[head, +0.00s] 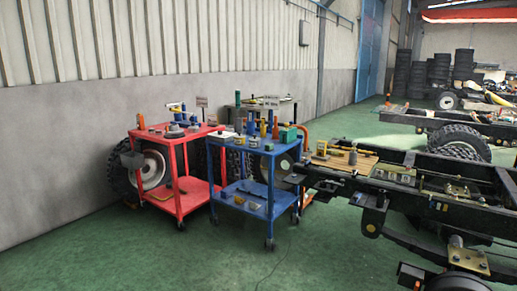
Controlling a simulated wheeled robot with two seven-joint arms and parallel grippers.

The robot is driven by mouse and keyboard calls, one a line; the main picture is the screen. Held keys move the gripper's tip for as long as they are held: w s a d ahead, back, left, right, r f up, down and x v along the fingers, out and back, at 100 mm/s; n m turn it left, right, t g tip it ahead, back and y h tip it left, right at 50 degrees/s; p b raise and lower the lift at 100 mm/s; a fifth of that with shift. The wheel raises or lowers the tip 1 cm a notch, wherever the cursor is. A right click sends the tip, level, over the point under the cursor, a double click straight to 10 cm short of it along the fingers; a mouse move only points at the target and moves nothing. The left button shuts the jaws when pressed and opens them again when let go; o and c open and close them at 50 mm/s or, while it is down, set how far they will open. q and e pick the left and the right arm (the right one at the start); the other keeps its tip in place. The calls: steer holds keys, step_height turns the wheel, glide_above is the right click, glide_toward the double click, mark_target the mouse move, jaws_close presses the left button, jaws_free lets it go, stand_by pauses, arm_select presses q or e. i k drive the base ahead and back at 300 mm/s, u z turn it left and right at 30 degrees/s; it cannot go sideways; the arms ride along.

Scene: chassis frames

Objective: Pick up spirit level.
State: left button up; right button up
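I cannot pick out the spirit level for certain at this distance. A small yellow item (321,148) stands on the wooden board (362,162) on the chassis frame at the right; its kind is too small to tell. Several small tools and parts lie on the red cart (183,200) and the blue cart (283,203), also too small to name surely. Neither of my grippers shows in the head view.
The carts stand side by side near the grey wall (60,165), with large wheels behind them. The black chassis frame (400,205) fills the right side. The green floor (150,260) in front of the carts is clear except for a thin cable.

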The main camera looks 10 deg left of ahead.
mark_target(334, 153)
steer(key=u, duration=0.9)
steer(key=i, duration=2.35)
steer(key=z, duration=1.25)
steer(key=i, duration=0.45)
steer(key=z, duration=0.55)
steer(key=k, duration=0.15)
steer(key=u, duration=1.75)
steer(key=i, duration=0.1)
steer(key=z, duration=1.15)
